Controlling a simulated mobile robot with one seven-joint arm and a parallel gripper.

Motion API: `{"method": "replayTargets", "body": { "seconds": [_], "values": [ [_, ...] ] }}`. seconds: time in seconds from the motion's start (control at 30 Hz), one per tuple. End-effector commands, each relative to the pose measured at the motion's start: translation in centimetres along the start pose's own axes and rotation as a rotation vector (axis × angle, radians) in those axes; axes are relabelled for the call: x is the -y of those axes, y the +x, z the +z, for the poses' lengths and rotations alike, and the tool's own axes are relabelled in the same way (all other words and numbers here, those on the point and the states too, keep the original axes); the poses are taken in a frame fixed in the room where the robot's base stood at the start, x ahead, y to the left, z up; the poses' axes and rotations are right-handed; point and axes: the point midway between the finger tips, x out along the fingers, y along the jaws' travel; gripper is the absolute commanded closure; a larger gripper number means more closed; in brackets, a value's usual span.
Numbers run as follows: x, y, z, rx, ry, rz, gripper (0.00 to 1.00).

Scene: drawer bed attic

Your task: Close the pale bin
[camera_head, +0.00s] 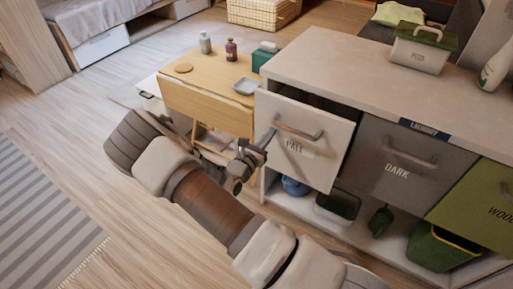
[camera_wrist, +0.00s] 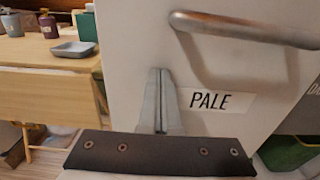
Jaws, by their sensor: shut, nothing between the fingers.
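My gripper (camera_head: 267,137) is shut and empty in front of the left part of the bin front. In the wrist view the fingertips (camera_wrist: 160,72) lie left of the label; I cannot tell whether they touch the front.
The grey DARK bin (camera_head: 385,180) and the green bin (camera_head: 480,215) sit to the right under the counter (camera_head: 350,70). A wooden table (camera_head: 210,85) with bottles and a tray stands close on the left. Floor is clear at left.

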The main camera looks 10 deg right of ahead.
Motion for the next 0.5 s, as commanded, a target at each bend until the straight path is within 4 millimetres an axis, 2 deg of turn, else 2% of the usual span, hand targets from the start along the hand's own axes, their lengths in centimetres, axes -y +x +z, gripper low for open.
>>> {"method": "replayTargets", "body": {
  "seconds": [0.03, 0.2, 0.5],
  "values": [
    [0.2, 1.4, 0.1, 0.002, 0.001, -0.005, 1.0],
    [0.1, 4.8, 0.0, 0.001, 0.0, -0.003, 1.0],
    [0.0, 7.9, 0.0, 0.001, 0.0, -0.001, 1.0]
  ]
}}
